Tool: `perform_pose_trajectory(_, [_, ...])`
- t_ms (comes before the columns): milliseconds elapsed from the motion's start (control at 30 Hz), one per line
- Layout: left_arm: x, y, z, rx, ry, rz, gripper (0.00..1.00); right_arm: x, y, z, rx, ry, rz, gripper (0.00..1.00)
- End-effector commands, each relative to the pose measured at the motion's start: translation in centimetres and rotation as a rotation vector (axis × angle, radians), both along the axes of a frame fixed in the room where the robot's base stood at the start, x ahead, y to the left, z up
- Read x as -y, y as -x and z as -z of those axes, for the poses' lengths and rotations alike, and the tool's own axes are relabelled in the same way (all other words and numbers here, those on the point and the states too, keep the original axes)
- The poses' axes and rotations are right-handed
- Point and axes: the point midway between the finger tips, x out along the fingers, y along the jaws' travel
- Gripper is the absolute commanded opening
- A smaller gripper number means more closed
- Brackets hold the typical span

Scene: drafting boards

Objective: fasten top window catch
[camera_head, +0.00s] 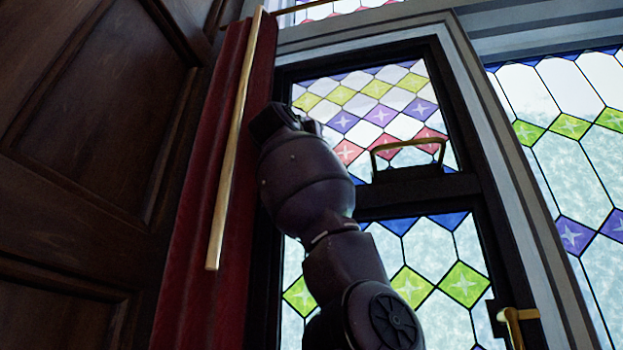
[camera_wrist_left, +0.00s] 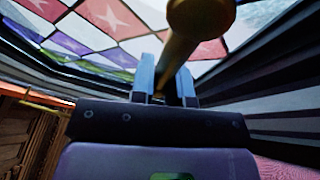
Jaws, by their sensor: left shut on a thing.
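My left gripper (camera_head: 268,120) is high in front of the window's left frame in the head view, beside a long pale golden pole (camera_head: 232,150). Its fingers are hidden there. In the left wrist view, its fingers (camera_wrist_left: 165,82) are shut on a golden rod (camera_wrist_left: 190,45), which looks like that pole; its rounded end is near the camera. The pole is tilted, its lower end free in the head view. The upper window pane (camera_head: 375,105) has coloured diamonds. A brass loop handle (camera_head: 408,145) sits on its bottom rail. I cannot make out a top catch. My right gripper is out of view.
A red curtain (camera_head: 195,240) hangs behind the pole. Dark wood panelling (camera_head: 90,120) fills the left side. A brass handle (camera_head: 517,315) is on the lower window's right edge. Another leaded window (camera_head: 570,180) stands at right.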

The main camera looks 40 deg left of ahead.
Motion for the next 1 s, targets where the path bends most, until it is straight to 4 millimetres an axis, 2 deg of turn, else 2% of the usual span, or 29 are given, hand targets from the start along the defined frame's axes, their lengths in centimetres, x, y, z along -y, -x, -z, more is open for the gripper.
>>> perform_pose_trajectory(367, [0.9,-0.5,0.2,-0.069,-0.121,-0.003,0.00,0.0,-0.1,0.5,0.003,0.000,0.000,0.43])
perform_pose_trajectory(1000, [4.4,-2.5,2.0,-0.353,-0.635,-0.006,0.00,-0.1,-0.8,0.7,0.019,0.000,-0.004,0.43])
